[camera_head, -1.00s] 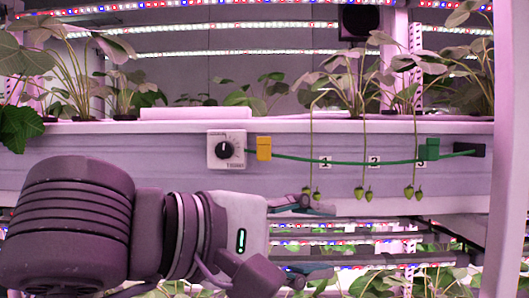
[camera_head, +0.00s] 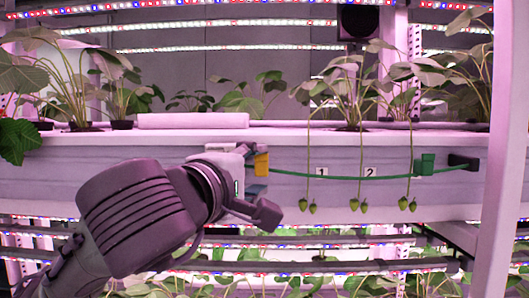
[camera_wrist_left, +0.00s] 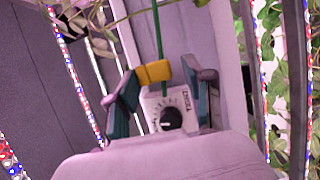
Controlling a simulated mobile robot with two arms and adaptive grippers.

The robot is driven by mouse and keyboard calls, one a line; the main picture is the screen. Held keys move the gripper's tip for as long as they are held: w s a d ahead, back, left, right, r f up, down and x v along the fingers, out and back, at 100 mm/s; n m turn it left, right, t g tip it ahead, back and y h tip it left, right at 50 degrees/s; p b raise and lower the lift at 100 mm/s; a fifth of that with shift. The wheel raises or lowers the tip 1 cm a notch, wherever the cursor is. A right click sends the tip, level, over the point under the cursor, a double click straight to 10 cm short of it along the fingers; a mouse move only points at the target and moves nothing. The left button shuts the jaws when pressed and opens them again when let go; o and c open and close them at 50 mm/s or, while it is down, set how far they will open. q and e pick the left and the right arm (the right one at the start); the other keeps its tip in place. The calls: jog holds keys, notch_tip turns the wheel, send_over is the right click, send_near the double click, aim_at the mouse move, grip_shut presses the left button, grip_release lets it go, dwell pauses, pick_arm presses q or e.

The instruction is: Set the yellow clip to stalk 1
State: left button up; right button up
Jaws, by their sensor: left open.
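The yellow clip (camera_head: 261,164) sits at the left end of the green line (camera_head: 340,177) along the rack's front panel. Stalk 1 (camera_head: 309,145) hangs to its right beside label 1 (camera_head: 321,171), with green berries (camera_head: 307,205) at its end. My left gripper (camera_head: 255,170) is at the clip, partly hidden by its own wrist. In the left wrist view, the open fingers (camera_wrist_left: 165,78) stand on either side of the yellow clip (camera_wrist_left: 154,72); contact cannot be told. My right gripper is not in view.
A white box with a black dial (camera_wrist_left: 170,117) sits just behind the clip in the wrist view; my gripper hides it in the head view. Stalk 2 (camera_head: 362,150), stalk 3 (camera_head: 411,150) and a green clip (camera_head: 424,164) are farther right. A white post (camera_head: 495,190) stands at right.

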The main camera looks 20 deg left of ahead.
pick_arm(q)
jog(key=shift+w+d+p, duration=0.2)
jog(key=shift+w+p, duration=0.15)
jog(key=shift+w, duration=0.95)
grip_shut()
jog(key=shift+f, duration=0.1)
